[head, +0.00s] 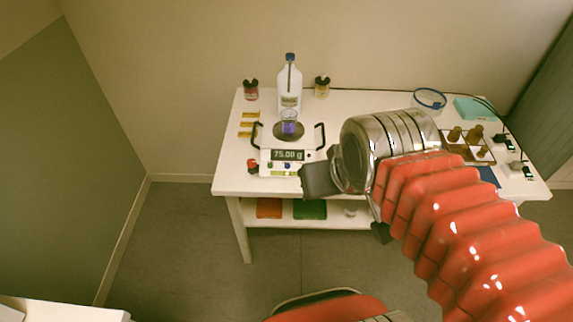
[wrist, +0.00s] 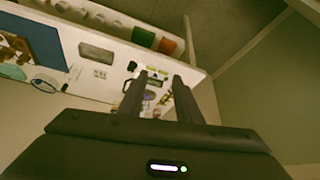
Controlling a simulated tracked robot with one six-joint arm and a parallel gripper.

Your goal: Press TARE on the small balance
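The small balance (head: 292,156) stands at the front of the white table in the head view, its display reading 75.00 g. A small beaker with purple contents (head: 289,126) stands on its round dark pan. Small coloured keys (head: 287,165) sit below the display; I cannot read a TARE label. My gripper (head: 318,180) is by the balance's front right corner in the head view; I cannot tell whether it touches. In the wrist view my gripper (wrist: 160,78) has its two dark fingers apart with nothing held between them. The balance (wrist: 152,84) shows between and beyond them, partly hidden.
A blue-capped bottle (head: 289,88) and two dark-lidded jars, left (head: 251,93) and right (head: 322,90), stand behind the balance. A small red item (head: 252,165) is left of it. A tray of small brown bottles (head: 482,156) is at right. The table's front edge is close.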

